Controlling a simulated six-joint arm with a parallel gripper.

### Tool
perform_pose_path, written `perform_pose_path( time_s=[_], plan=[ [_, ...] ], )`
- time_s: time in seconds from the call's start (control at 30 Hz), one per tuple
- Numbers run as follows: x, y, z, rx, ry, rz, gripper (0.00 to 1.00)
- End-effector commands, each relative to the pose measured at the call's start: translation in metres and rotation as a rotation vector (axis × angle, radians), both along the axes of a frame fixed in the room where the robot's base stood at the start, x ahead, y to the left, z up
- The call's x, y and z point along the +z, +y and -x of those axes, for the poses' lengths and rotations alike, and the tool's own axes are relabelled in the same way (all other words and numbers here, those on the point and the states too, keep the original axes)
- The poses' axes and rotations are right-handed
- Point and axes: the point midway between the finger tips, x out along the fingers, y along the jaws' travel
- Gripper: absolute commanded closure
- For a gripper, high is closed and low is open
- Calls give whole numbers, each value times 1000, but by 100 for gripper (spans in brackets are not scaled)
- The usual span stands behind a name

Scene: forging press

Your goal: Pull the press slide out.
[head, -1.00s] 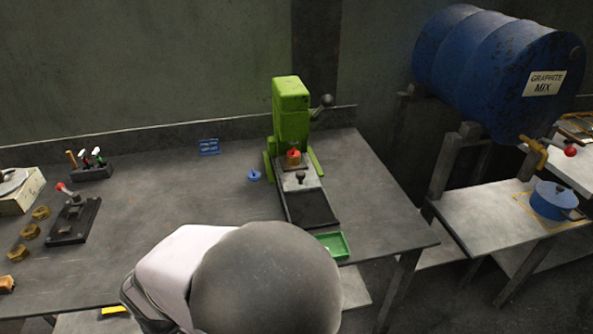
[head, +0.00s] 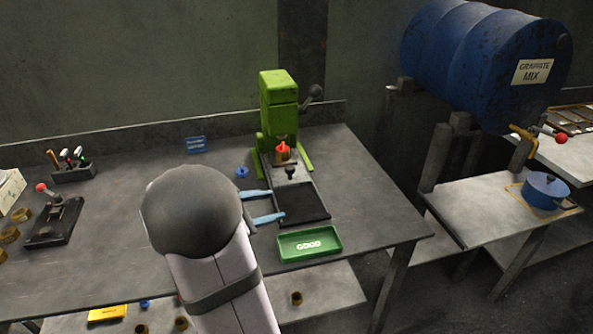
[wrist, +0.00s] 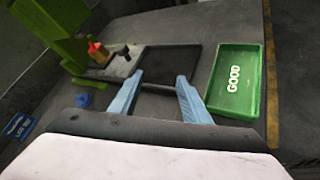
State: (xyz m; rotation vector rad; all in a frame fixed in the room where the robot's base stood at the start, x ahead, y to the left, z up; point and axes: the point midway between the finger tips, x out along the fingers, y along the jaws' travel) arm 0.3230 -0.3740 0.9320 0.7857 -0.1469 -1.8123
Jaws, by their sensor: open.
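The green press (head: 280,92) stands at the back of the bench. Its grey slide (head: 284,174) sits under the press at the rear of a dark track (head: 300,204). A black knob (head: 290,172) stands up at the slide's front end. A brass piece with a red top (head: 283,153) sits on the slide, beneath the press head. My gripper (head: 277,203) is open and empty, with two light blue fingers at the left edge of the track's dark front part. In the wrist view, my gripper (wrist: 160,77) points at the track, and the knob (wrist: 126,50) is ahead and left, apart from the fingers.
A green tray marked GOOD (head: 309,244) lies just in front of the track. A small blue piece (head: 242,171) is left of the press. A lever fixture (head: 55,217) stands at far left. A blue drum (head: 480,60) is at right.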

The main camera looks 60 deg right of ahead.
Motion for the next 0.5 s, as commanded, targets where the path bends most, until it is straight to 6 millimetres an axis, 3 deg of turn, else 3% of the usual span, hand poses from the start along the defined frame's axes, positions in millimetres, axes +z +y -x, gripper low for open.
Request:
perform_pose_path(
  time_s=[0.03,0.1,0.2,0.3,0.5],
  plan=[
    [-9,-23,-2,34,68,51,57],
    [-7,-53,-10,95,170,127,57],
    [-6,-87,-20,172,308,222,57],
    [-7,-112,-28,232,419,295,57],
    [-7,-136,-39,298,545,374,57]
  ],
)
